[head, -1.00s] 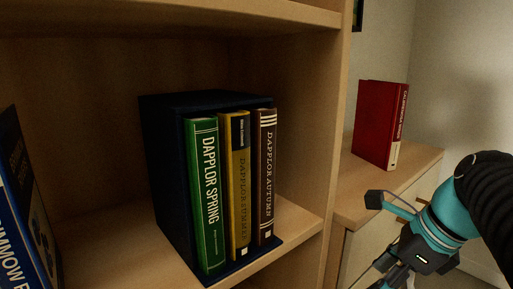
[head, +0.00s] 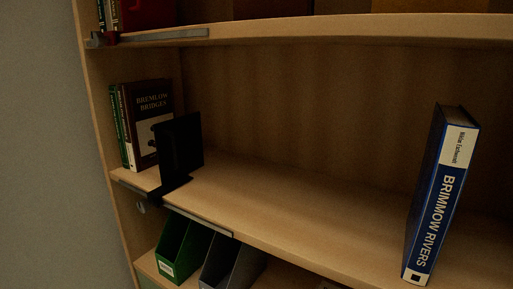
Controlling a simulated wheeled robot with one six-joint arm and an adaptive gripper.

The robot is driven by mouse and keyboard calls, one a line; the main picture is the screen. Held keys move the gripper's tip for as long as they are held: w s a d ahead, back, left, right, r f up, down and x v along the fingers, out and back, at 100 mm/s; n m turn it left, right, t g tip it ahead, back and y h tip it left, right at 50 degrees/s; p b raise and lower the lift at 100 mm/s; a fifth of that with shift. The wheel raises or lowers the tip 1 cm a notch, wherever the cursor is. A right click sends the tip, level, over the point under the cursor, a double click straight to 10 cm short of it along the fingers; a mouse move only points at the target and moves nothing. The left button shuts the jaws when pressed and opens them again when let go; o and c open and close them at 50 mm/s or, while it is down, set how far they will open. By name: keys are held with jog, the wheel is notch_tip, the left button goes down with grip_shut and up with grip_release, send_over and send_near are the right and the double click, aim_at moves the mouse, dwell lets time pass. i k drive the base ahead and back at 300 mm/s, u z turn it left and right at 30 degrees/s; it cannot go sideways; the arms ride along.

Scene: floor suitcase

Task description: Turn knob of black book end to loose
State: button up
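The black book end (head: 180,146) stands upright on the middle shelf, at left in the head view. Its dark foot reaches the shelf's front edge, by a grey rail (head: 198,222). A small grey round part (head: 141,207) shows just under the shelf edge, left of the foot; I cannot tell for sure whether it is the knob. Several books, with the brown "Bremlow Bridges" (head: 150,117) at the right end, stand left of the book end. My gripper is not in view.
The shelf (head: 310,215) between is clear. Green (head: 182,252) and grey (head: 232,268) file holders stand below.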

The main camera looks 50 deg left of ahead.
aim_at(143, 205)
jog(key=u, duration=0.85)
jog(key=k, duration=1.15)
jog(key=u, duration=0.65)
jog(key=i, duration=0.9)
jog(key=u, duration=1.35)
